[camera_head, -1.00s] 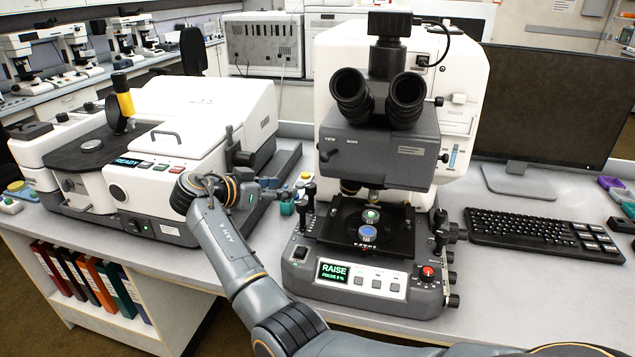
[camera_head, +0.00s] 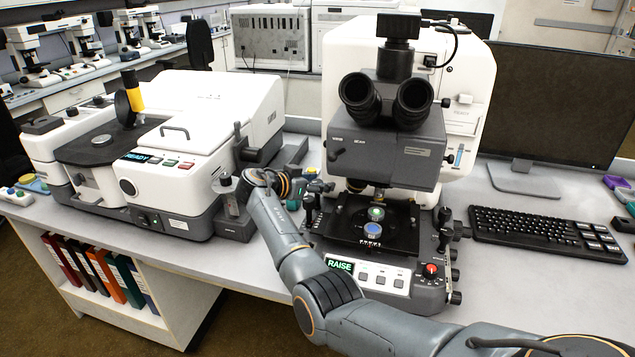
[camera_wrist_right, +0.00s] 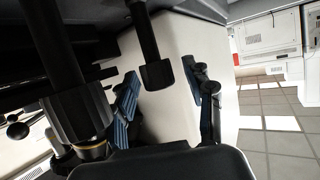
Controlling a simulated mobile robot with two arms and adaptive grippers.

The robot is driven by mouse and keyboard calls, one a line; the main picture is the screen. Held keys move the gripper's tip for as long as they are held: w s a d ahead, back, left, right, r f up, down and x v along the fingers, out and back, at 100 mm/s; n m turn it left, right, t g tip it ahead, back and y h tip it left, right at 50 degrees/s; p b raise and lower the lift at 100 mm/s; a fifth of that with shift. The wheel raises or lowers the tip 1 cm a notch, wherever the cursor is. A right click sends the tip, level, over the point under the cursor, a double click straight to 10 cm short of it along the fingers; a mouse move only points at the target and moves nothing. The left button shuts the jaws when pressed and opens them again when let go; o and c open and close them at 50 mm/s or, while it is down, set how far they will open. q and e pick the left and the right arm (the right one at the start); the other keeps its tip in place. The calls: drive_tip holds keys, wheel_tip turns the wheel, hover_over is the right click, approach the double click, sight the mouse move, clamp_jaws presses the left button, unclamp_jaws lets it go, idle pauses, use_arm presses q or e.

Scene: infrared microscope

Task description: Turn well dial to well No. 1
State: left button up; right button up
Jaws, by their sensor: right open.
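The infrared microscope (camera_head: 390,150) stands on the bench, with a dark stage (camera_head: 340,222) carrying a green-topped piece (camera_head: 376,213) and a blue round piece (camera_head: 372,231). Small white marks show just in front of the blue piece. I cannot tell for sure which part is the well dial. My right gripper (camera_head: 318,187) is open at the microscope's left side, partly hidden by its own wrist. In the right wrist view, its blue-padded fingers (camera_wrist_right: 160,78) stand apart on either side of a hanging dark knob (camera_wrist_right: 158,74). I cannot tell whether they touch it.
A larger ribbed knob (camera_wrist_right: 82,115) hangs to the left in the wrist view. A red knob (camera_head: 431,269) sits on the microscope's front panel. A white instrument (camera_head: 200,110) stands left, a keyboard (camera_head: 545,232) and monitor (camera_head: 550,105) right. My forearm covers part of the RAISE display (camera_head: 340,266).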

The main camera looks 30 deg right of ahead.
clamp_jaws()
drive_tip(key=shift+r+n+t+y+p, duration=0.15)
drive_tip(key=shift+n+t+y+p, duration=0.15)
drive_tip(key=shift+n+t+p, duration=0.4)
drive_tip(key=shift+n+t+y+p, duration=0.5)
drive_tip(key=shift+n+t+p, duration=0.45)
drive_tip(key=shift+p, duration=0.3)
drive_tip(key=n+t+y+p, duration=0.1)
drive_tip(key=n+t+p, duration=0.1)
drive_tip(key=t, duration=0.1)
drive_tip(key=shift+n+y+p, duration=0.3)
drive_tip(key=shift+n+p, duration=0.05)
drive_tip(key=shift+n+t+y+p, duration=0.55)
drive_tip(key=shift+n+y+p, duration=0.25)
unclamp_jaws()
